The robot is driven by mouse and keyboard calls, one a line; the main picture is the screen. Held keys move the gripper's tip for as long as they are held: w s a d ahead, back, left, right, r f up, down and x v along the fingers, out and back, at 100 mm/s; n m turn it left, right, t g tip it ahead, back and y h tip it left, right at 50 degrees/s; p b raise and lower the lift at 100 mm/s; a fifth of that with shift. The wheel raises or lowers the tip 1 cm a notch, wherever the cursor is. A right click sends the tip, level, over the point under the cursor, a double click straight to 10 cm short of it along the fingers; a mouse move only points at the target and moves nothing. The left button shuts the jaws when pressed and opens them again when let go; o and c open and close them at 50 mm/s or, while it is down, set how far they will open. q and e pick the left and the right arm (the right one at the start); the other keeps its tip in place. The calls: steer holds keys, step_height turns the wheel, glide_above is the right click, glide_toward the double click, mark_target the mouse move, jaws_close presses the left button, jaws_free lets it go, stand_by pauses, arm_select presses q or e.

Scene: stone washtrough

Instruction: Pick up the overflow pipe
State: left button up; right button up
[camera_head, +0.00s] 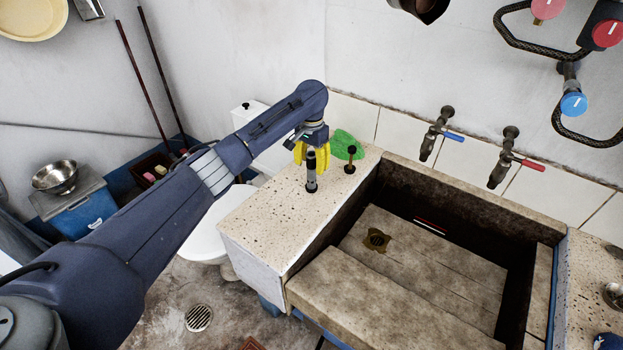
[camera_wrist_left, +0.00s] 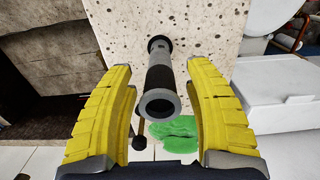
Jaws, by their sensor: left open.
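The overflow pipe (camera_head: 311,172) is a short grey and black tube standing upright on the speckled stone ledge (camera_head: 262,225) left of the trough. In the left wrist view the pipe (camera_wrist_left: 159,85) shows its open top end between the yellow fingers. My left gripper (camera_head: 312,156) is directly over the pipe. It also shows in the left wrist view (camera_wrist_left: 162,110), open, with a finger on each side of the pipe and a visible gap to both. My right gripper is in neither view.
A black-topped plunger-like piece (camera_head: 350,159) and a green cloth (camera_head: 347,144) lie close beside the pipe. The stone trough (camera_head: 420,328) is to the right, with blue-handled (camera_head: 437,133) and red-handled (camera_head: 505,158) taps above it. A white toilet (camera_head: 208,236) stands left of the ledge.

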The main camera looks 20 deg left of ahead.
arm_select(q)
steer(key=shift+f, duration=0.35)
steer(key=shift+c, duration=0.3)
jaws_close()
